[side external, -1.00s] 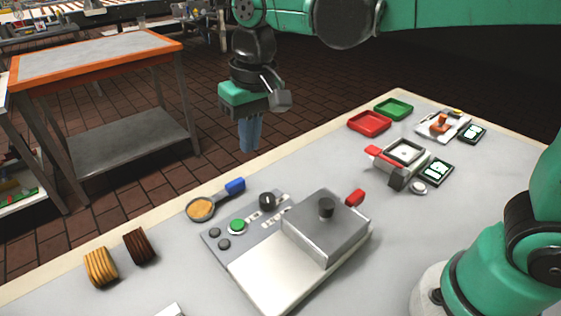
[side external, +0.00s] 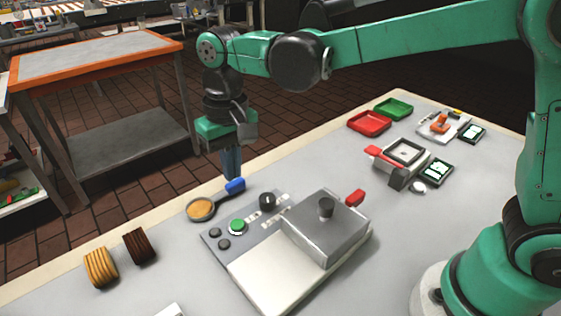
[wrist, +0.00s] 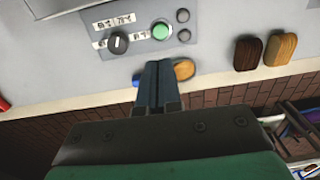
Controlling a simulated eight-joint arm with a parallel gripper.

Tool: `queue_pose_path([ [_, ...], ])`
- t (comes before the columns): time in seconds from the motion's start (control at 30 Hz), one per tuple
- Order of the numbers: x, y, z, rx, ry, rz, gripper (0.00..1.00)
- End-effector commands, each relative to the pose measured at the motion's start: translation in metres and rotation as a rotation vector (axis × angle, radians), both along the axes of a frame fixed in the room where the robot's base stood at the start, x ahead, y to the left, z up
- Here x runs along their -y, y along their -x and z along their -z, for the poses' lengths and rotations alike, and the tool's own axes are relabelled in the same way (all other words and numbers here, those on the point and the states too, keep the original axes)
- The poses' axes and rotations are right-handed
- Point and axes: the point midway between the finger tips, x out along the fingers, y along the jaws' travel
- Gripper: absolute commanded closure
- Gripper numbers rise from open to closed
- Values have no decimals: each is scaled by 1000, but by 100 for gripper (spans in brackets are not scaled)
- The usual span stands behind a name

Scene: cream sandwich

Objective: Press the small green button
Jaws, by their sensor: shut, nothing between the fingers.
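The small green button (side external: 237,226) sits on the grey control panel of a machine (side external: 285,270), between a black knob (side external: 267,201) and two dark round buttons (side external: 223,238). In the wrist view the green button (wrist: 160,32) is beyond my fingertips, slightly left of the dark buttons (wrist: 183,24). My gripper (side external: 232,178) points down, shut and empty, above the table's far edge near the blue-handled scoop. In the wrist view its fingers (wrist: 158,68) are together and partly cover the scoop. The fingertips are apart from the button.
The scoop (side external: 201,208) with tan contents lies behind the panel. Tan and dark brown cookie stacks (side external: 100,267) (side external: 140,246) stand left. A raised grey block (side external: 326,228) with a black knob tops the machine. Red (side external: 369,122) and green trays (side external: 393,108) lie at the back right.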

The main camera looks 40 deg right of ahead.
Motion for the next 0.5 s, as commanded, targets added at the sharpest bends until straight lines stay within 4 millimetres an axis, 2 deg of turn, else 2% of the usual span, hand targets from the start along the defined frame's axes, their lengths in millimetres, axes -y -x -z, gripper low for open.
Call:
queue_pose_path([
  [0.3, -2, 0, 65, 0, 0, 0, 100],
  [0.5, -3, 0, 93, 0, 0, 0, 100],
])
